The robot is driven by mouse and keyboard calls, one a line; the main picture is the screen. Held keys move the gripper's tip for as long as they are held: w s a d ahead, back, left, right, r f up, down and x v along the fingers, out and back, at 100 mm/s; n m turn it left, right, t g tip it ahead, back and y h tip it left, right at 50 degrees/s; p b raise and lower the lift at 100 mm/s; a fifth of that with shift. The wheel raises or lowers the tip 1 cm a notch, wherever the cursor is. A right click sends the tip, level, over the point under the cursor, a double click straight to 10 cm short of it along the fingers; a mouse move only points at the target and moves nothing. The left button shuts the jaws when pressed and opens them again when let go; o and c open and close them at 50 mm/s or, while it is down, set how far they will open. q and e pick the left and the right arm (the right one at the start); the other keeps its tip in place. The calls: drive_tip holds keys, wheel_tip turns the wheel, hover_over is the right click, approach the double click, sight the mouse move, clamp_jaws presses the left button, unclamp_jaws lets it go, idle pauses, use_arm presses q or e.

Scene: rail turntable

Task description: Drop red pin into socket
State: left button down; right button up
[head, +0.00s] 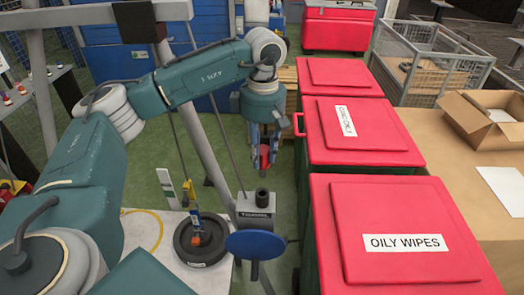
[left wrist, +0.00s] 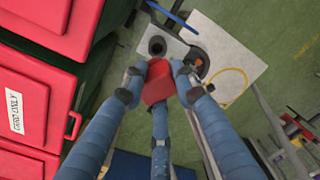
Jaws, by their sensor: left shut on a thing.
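My left gripper (head: 265,158) comes down from above and is shut on the red pin (left wrist: 157,82). In the head view only a little red shows between the blue fingers. The socket (head: 262,196) is a dark round collar on a grey block, below the gripper and apart from it. In the left wrist view the dark socket hole (left wrist: 156,46) lies just beyond the fingertips and the pin's end. The pin's lower end is hard to make out in the head view. My right gripper is not in view.
Red-lidded bins (head: 410,220) stand close on the right. A blue round plate (head: 255,243) sits in front of the socket block. A slanted grey post passes behind my arm.

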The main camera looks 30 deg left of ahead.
sight(261, 174)
use_arm(q)
drive_tip(key=shift+s+f+b, duration=0.1)
drive_tip(key=shift+f+b, duration=0.3)
drive_tip(key=shift+b, duration=0.05)
drive_tip(key=shift+f+b, duration=0.55)
drive_tip(key=shift+f, duration=0.2)
wheel_tip(261, 174, down, 2)
drive_tip(key=shift+f+b, duration=0.2)
drive_tip(key=shift+b, duration=0.7)
drive_tip(key=shift+f+b, duration=0.35)
drive_tip(key=shift+f, duration=0.1)
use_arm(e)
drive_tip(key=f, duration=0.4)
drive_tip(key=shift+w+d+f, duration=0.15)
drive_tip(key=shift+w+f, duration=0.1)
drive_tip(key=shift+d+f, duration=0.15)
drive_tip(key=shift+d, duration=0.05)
use_arm(q)
drive_tip(key=shift+f+b, duration=0.95)
drive_tip(key=shift+f, duration=0.1)
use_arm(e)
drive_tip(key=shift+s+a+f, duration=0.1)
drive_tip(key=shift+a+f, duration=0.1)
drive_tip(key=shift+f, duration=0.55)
